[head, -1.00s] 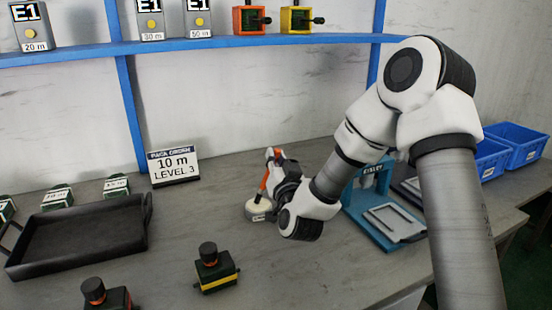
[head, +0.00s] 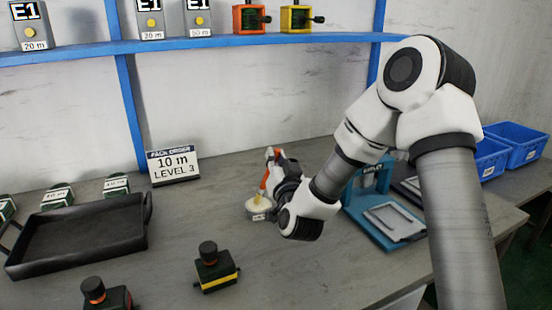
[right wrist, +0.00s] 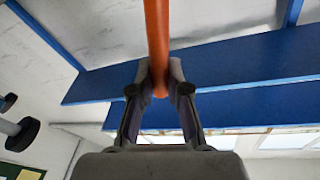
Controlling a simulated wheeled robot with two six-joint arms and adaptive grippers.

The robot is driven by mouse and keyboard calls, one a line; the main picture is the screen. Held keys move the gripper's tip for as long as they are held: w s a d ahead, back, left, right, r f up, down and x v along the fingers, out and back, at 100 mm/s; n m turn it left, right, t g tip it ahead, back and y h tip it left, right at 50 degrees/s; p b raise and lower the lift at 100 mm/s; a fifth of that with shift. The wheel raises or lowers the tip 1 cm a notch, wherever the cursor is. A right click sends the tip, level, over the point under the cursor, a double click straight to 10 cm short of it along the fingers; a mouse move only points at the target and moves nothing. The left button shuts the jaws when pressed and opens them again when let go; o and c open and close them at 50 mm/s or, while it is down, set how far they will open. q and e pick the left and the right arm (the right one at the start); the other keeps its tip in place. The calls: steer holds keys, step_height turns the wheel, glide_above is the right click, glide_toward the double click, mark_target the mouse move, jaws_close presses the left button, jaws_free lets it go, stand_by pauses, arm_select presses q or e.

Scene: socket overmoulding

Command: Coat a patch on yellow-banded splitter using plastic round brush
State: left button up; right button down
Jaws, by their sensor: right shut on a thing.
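The yellow-banded splitter (head: 216,271) is a dark box with a black round cap and a yellow stripe, standing upright on the grey table. My right gripper (head: 272,168) is shut on the orange handle of the brush (head: 265,182). The handle also shows between the fingers in the right wrist view (right wrist: 158,45). The brush's lower end is at a small pale round pot (head: 257,211) behind and right of the splitter; whether it touches the contents is too small to tell. My left gripper is not in view.
A second dark capped splitter (head: 106,296) stands at the front left. A black tray (head: 80,238) and several small labelled boxes lie at the left. A teal press (head: 385,222) and blue bins (head: 516,144) are at the right. A blue shelf (head: 215,42) runs along the wall.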

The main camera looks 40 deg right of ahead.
steer(key=shift+r+p, duration=2.4)
steer(key=shift+r, duration=1)
steer(key=shift+f, duration=0.15)
